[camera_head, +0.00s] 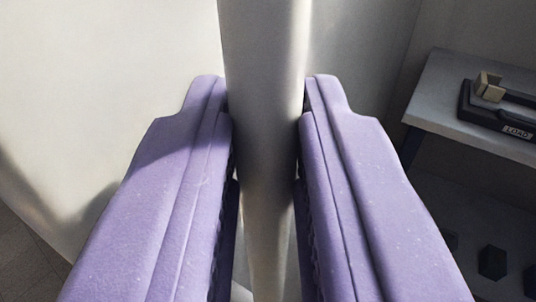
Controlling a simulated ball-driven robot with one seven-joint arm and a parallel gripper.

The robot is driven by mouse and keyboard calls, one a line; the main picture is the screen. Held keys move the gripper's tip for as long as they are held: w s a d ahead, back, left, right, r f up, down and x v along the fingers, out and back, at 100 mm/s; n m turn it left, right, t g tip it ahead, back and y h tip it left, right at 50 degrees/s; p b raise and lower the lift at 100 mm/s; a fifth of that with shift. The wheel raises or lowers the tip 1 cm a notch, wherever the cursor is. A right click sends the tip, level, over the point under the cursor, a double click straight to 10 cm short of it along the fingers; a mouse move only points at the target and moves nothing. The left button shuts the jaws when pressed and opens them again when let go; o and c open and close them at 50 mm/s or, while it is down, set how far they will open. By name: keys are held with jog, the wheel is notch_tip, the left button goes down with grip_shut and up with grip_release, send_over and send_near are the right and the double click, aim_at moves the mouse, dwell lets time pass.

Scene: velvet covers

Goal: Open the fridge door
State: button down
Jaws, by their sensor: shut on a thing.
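A pale grey, rounded vertical handle bar (265,50) runs down the middle of the view. My gripper (266,100) has two purple padded fingers, one on each side of the bar, and is shut on it. Behind the bar is a smooth, pale surface (110,60), which looks like the fridge door. It fills the left of the view, and its lower edge curves down at the left. Whether the door stands open or closed cannot be told from this view. The fingers hide part of the bar's sides and the surface behind.
At the right, a grey shelf or table (440,85) holds a dark device (500,112) labelled "LOAD" with a tan block (489,87) on it. Below it are dark hexagonal shapes (492,262) in shadow. A tiled floor (25,265) shows at the lower left.

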jog(key=shift+w+r, duration=0.4)
jog(key=c, duration=1.3)
grip_release()
jog(key=shift+o, duration=1)
jog(key=shift+w+f, duration=0.2)
jog(key=shift+w, duration=0.3)
jog(key=shift+s, duration=0.35)
jog(key=shift+s+f, duration=0.1)
jog(key=s, duration=0.2)
jog(key=s+p, duration=0.1)
jog(key=s, duration=0.1)
jog(key=s+p, duration=0.1)
jog(key=s, duration=0.1)
jog(key=shift+s+d, duration=0.25)
jog(key=shift+s, duration=0.55)
